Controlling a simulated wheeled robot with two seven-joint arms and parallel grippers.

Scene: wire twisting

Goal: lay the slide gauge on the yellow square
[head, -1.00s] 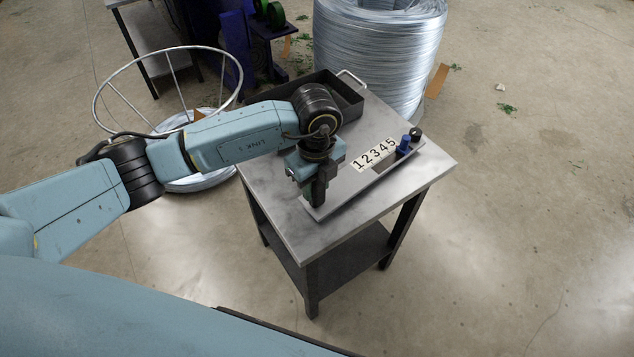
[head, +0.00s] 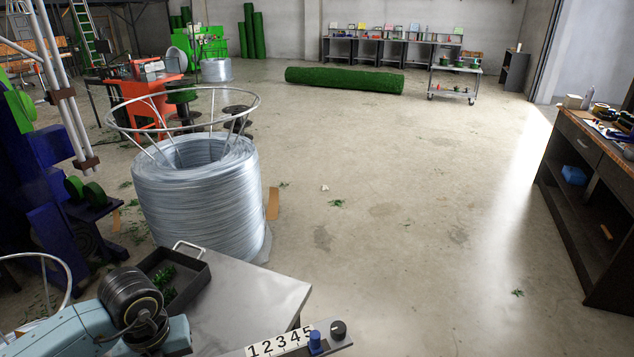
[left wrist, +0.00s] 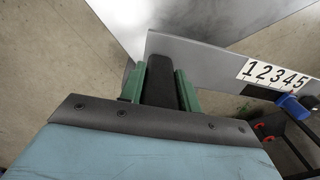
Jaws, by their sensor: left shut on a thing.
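The slide gauge (head: 280,343) is a flat grey bar with a white number strip "12345", a blue knob and a black knob. It shows at the bottom of the head view, cut off by the edge. In the left wrist view the gauge (left wrist: 200,52) stretches right from my left gripper (left wrist: 160,75). That gripper's green fingers are shut on a dark block at the gauge's left end. In the head view only its wrist shows. I cannot pick out the yellow square with certainty. My right gripper is not in view.
The grey metal table (head: 245,295) with a black tray (head: 200,285) is at the lower left, beside a large wire coil (head: 200,195). A dark workbench (head: 575,225) stands at right. Small stations (head: 390,50) and a cart (head: 455,82) stand far back. The middle floor is open.

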